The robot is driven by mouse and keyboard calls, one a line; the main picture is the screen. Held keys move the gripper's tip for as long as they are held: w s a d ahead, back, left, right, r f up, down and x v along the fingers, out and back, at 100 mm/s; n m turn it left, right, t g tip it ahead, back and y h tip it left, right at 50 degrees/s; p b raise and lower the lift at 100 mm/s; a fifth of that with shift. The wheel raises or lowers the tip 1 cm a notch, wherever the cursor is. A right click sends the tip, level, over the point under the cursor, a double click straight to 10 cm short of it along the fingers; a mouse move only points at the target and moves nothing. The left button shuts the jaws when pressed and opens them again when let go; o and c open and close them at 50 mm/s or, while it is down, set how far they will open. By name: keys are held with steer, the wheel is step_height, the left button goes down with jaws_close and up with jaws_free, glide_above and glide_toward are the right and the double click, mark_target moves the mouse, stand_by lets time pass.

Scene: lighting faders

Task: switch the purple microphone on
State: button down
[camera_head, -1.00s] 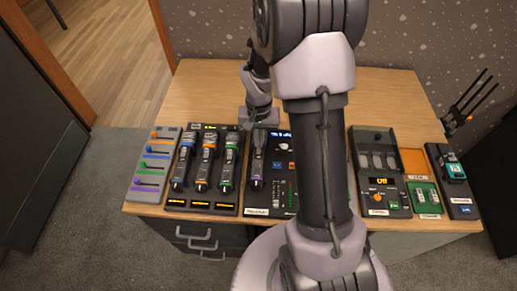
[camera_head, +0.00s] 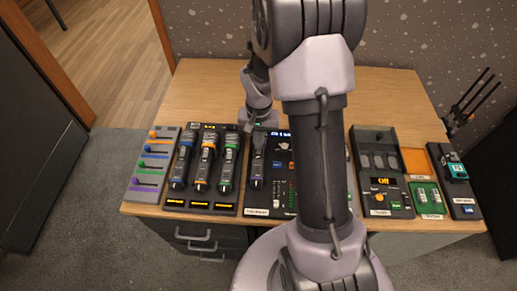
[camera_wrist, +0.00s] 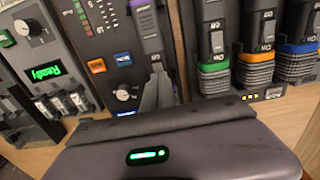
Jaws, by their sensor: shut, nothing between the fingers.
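The purple microphone (camera_head: 257,168) lies lengthwise at the left side of a dark control panel (camera_head: 284,207) on the desk. In the wrist view its dark body with a purple band (camera_wrist: 147,22) runs down from the top edge towards my fingertips. My gripper (camera_wrist: 157,78) is shut and empty, its fingers at the microphone's end. I cannot tell whether they touch it. In the head view my gripper (camera_head: 259,127) is at the far end of the microphone, partly hidden by my arm.
A fader board (camera_head: 149,187) is at the far left. A device reading "Off" (camera_head: 384,190) and a green box (camera_head: 426,197) are to the right. The back of the desk (camera_head: 205,88) is clear.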

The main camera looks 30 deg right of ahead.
step_height(320, 180, up, 7)
steer(key=p, duration=0.5)
steer(key=shift+f, duration=0.1)
stand_by(0.3)
